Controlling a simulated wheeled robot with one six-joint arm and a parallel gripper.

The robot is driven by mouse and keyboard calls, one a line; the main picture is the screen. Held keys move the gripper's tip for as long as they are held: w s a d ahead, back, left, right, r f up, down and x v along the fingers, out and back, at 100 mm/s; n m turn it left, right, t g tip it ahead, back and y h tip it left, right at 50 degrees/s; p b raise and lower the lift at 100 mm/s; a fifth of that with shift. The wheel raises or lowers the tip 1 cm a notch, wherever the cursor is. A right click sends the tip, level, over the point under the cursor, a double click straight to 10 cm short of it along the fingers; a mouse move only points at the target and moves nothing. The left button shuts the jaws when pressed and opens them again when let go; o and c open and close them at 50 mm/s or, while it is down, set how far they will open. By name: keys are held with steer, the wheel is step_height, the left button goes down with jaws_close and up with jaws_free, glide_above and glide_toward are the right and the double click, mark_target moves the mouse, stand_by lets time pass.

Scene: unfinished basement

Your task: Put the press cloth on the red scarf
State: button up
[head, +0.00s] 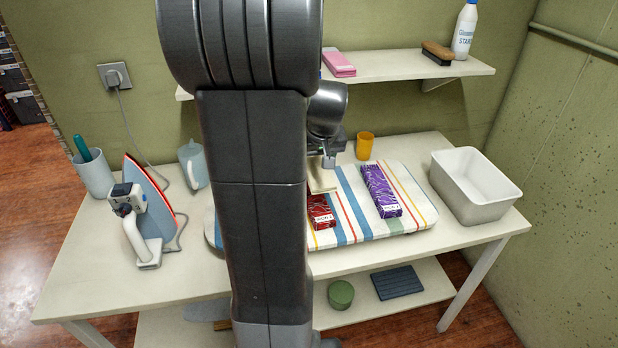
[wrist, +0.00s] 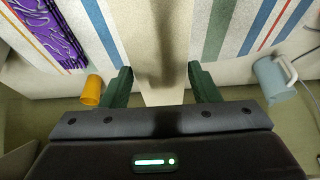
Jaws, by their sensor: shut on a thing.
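The press cloth (head: 322,181) is a beige, flat piece. My gripper (head: 322,160) is shut on it, and in the wrist view the cloth (wrist: 160,38) runs straight out between the two dark green fingers (wrist: 162,85). The red scarf (head: 321,213) is a folded, patterned dark red piece with a label, lying on the striped ironing pad (head: 349,209). The cloth is just behind and above the red scarf in the head view and overlaps its back end. I cannot tell whether they touch. My arm hides part of the pad. The red scarf does not show in the wrist view.
A purple scarf (head: 381,190) lies right of the red one. An orange cup (head: 365,146) stands behind the pad, a white bin (head: 474,186) at right. A blue mug (head: 193,165) and an iron (head: 150,200) stand left. A shelf (head: 400,66) overhangs the back.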

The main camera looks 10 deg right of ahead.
mark_target(319, 172)
steer(key=shift+w+f, duration=0.1)
steer(key=shift+w, duration=0.2)
step_height(319, 172, down, 10)
steer(key=shift+r, duration=0.25)
steer(key=shift+f, duration=0.2)
steer(key=o, duration=1)
steer(key=shift+c, duration=0.2)
steer(key=shift+r, duration=0.2)
steer(key=shift+r, duration=0.2)
steer(key=v, duration=1.1)
steer(key=shift+s+r, duration=0.25)
steer(key=shift+s, duration=0.05)
